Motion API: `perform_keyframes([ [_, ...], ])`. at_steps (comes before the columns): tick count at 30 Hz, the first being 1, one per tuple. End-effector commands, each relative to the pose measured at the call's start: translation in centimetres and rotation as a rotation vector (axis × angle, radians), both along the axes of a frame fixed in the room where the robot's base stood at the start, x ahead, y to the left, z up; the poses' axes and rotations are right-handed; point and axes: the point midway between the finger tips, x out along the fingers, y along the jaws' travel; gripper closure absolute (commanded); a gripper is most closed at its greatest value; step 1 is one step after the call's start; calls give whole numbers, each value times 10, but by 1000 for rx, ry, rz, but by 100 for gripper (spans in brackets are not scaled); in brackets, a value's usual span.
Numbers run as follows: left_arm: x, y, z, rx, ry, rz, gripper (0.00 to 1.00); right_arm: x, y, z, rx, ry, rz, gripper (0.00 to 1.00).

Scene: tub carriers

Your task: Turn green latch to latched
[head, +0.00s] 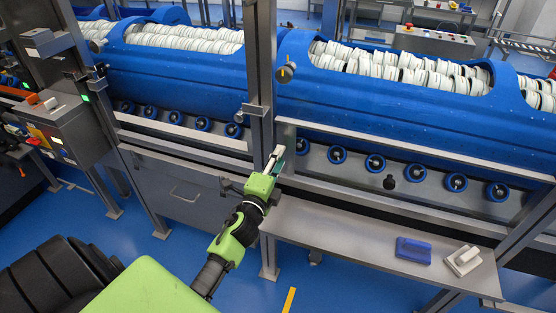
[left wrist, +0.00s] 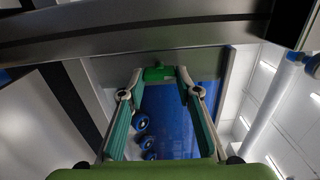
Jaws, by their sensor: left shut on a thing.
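The green latch (left wrist: 158,73) shows in the left wrist view between the tips of my left gripper (left wrist: 153,80). The two fingers reach it from both sides and are shut on it. In the head view my left gripper (head: 274,163) is at the grey upright post, at the front of the blue tub carriers. There the fingers largely hide the latch. I cannot tell from these views whether the latch is turned to latched. My right gripper is in neither view.
Blue tubs (head: 385,100) full of white discs lie behind the post. A grey rail and a row of blue rollers (head: 375,163) run below them. A grey shelf (head: 330,228) at right holds a blue block (head: 413,251) and a white-grey block (head: 463,261).

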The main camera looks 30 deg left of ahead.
Motion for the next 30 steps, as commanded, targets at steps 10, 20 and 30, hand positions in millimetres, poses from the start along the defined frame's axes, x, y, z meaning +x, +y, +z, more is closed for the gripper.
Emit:
perform_keyframes([
  [10, 0, 0, -1, 1, 1, 0, 52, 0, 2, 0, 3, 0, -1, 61],
  [20, -15, -4, -2, -2, 3, 0, 52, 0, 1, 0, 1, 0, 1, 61],
  [30, -83, -20, -2, -2, 4, 2, 52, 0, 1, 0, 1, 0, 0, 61],
])
